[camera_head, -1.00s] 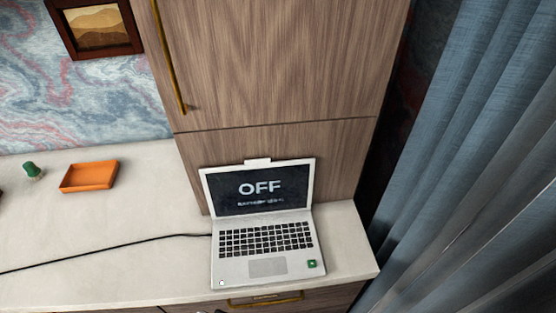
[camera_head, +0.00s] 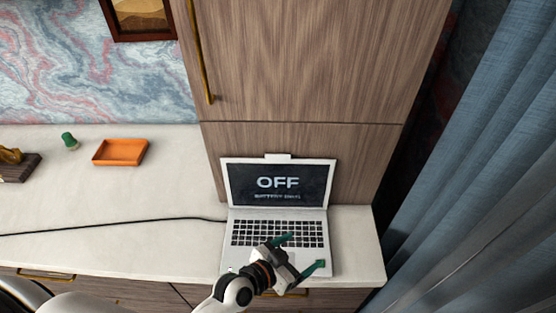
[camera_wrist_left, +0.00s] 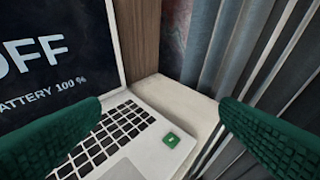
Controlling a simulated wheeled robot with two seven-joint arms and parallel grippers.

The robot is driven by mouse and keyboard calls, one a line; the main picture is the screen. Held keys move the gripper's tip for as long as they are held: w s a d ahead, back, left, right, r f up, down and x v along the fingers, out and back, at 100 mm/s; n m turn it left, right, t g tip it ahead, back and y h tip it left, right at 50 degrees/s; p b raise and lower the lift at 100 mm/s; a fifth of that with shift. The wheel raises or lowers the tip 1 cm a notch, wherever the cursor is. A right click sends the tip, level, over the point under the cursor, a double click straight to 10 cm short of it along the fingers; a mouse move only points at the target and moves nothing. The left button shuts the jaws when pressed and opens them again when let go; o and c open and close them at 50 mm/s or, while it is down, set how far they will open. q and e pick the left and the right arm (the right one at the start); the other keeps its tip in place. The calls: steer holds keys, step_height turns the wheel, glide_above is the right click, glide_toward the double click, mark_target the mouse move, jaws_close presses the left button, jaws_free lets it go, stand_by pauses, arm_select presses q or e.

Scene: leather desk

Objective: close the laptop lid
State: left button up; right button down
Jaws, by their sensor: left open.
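The laptop (camera_head: 250,232) stands open on the desk, its lid (camera_head: 278,184) upright and tilted slightly back. The dark screen reads "OFF" above a battery line. My left gripper (camera_head: 302,252) is open and empty, with green fingers over the right front of the keyboard and touchpad area. It hides part of the laptop base. In the left wrist view the two green fingers (camera_wrist_left: 160,105) are spread wide, with the keyboard between and below them and the lid (camera_wrist_left: 60,45) at the upper left. My right gripper is not in view.
A black cable (camera_head: 120,226) runs left from the laptop. An orange tray (camera_head: 120,152), a green object (camera_head: 69,140) and a dark block with a gold piece (camera_head: 18,165) stand at the left. A wooden cabinet (camera_head: 305,70) rises behind; blue curtains (camera_head: 480,170) hang at the right.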

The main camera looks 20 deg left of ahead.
arm_select(q)
steer(key=w+r+n+t, duration=0.2)
steer(key=w+r+t, duration=0.3)
steer(key=r, duration=0.3)
steer(key=n+t+y, duration=0.1)
steer(key=n+y, duration=0.6)
steer(key=y, duration=0.5)
glide_toward(278, 155)
steer(key=p+x, duration=0.1)
steer(key=x, duration=0.7)
steer(key=shift+f+p, duration=0.1)
steer(key=shift+p, duration=0.25)
steer(key=shift+s, duration=0.1)
